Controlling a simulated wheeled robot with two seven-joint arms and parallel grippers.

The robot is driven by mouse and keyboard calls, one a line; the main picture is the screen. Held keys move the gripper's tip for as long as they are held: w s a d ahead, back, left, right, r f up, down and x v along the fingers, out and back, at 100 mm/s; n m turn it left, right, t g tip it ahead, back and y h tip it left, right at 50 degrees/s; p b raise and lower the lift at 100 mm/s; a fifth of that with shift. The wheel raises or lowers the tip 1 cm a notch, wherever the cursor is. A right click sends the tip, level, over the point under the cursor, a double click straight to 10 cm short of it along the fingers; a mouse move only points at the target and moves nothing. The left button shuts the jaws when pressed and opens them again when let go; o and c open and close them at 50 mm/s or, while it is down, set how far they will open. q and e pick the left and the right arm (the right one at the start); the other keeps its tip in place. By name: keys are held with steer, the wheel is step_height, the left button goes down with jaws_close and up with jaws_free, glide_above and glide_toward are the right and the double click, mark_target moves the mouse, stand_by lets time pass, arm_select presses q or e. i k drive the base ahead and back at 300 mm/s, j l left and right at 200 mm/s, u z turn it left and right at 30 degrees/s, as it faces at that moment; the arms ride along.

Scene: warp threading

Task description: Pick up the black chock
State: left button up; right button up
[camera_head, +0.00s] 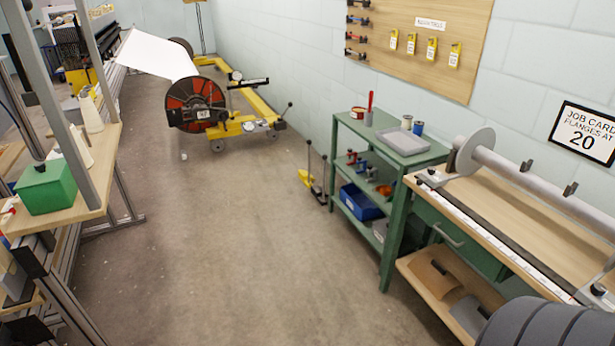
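I cannot pick out a black chock for certain in the head view. Small dark pieces show at the two ends of the ruled strip on the right bench, one at the far end (432,177) and one at the near end (598,290). Whether either is a chock cannot be told. A small yellow device with upright black-knobbed levers (315,183) stands on the floor left of the green shelf cart. Neither of my grippers is in view.
The green shelf cart (420,160) and wooden bench (500,225) with a flanged grey roller (540,185) line the right. A yellow trolley (245,125) carries a red-black flanged beam (195,105) at the back. A loom frame (85,115) stands left. The middle floor is clear.

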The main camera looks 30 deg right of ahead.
mark_target(319, 193)
steer(key=u, duration=1.05)
steer(key=l+u, duration=0.15)
steer(key=u, duration=0.35)
steer(key=i+l+u, duration=0.1)
steer(key=u, duration=0.35)
steer(key=l+u, duration=0.25)
steer(key=u, duration=0.25)
steer(key=l+u, duration=0.15)
steer(key=u, duration=0.35)
steer(key=k+l+u, duration=0.15)
steer(key=l+u, duration=0.35)
steer(key=k+l+u, duration=0.25)
steer(key=u, duration=0.2)
steer(key=k+l+u, duration=0.3)
steer(key=u, duration=0.2)
steer(key=k+l+u, duration=0.15)
steer(key=k+u, duration=0.15)
steer(key=u, duration=0.2)
steer(key=k+l+u, duration=0.2)
steer(key=k+u, duration=0.2)
steer(key=k, duration=0.4)
steer(key=k+u, duration=0.4)
steer(key=k, duration=0.4)
steer(key=k+u, duration=0.3)
steer(key=u, duration=0.15)
steer(key=k+j+u, duration=0.1)
steer(key=k+u, duration=0.2)
steer(key=u, duration=0.2)
steer(key=k+j+u, duration=0.25)
steer(key=u, duration=0.2)
